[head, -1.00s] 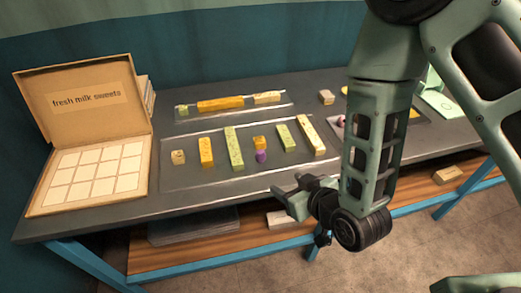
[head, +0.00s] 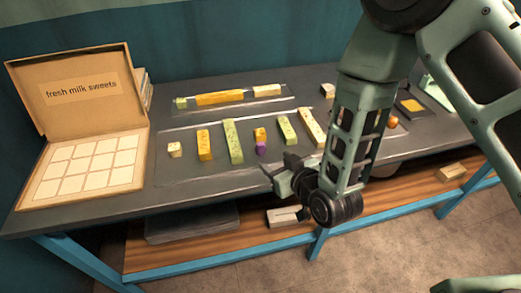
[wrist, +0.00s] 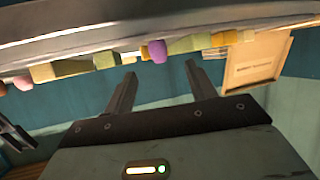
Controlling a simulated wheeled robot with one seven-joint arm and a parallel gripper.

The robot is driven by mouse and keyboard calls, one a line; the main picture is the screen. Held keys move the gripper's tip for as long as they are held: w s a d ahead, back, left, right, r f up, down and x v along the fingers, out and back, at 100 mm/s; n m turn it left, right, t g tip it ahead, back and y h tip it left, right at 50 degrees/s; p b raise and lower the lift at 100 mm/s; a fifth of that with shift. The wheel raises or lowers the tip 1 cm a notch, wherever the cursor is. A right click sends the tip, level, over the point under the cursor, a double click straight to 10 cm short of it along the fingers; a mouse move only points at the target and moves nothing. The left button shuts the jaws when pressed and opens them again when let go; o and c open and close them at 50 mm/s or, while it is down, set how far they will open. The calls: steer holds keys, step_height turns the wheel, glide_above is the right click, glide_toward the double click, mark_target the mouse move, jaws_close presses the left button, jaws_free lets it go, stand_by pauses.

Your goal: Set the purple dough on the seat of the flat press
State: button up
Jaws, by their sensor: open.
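The purple dough (head: 262,149) is a small lump on the clear tray (head: 185,180) at the middle of the table, just in front of a small orange piece (head: 260,134). It also shows in the wrist view (wrist: 157,51), above and between my fingertips as pictured. My gripper (head: 270,172) is open and empty at the table's front edge, in front of the dough and apart from it. In the wrist view the two fingers (wrist: 160,70) are spread. The flat press is not clearly identifiable; a pale green device (head: 432,88) at the right is partly hidden by my arm.
An open box labelled "fresh milk sweets" (head: 38,128) stands at the left. Several yellow, green and cream bars lie around the dough, with a second row (head: 220,98) behind. A dark plate with a yellow square (head: 410,105) is at the right. A shelf (head: 190,253) runs below.

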mark_target(260, 148)
steer(key=shift+p+x, duration=1.4)
steer(key=shift+x, duration=2.95)
steer(key=shift+d+f, duration=0.1)
steer(key=shift+d, duration=0.05)
steer(key=c, duration=1.1)
steer(key=shift+c, duration=0.3)
steer(key=shift+w, duration=0.1)
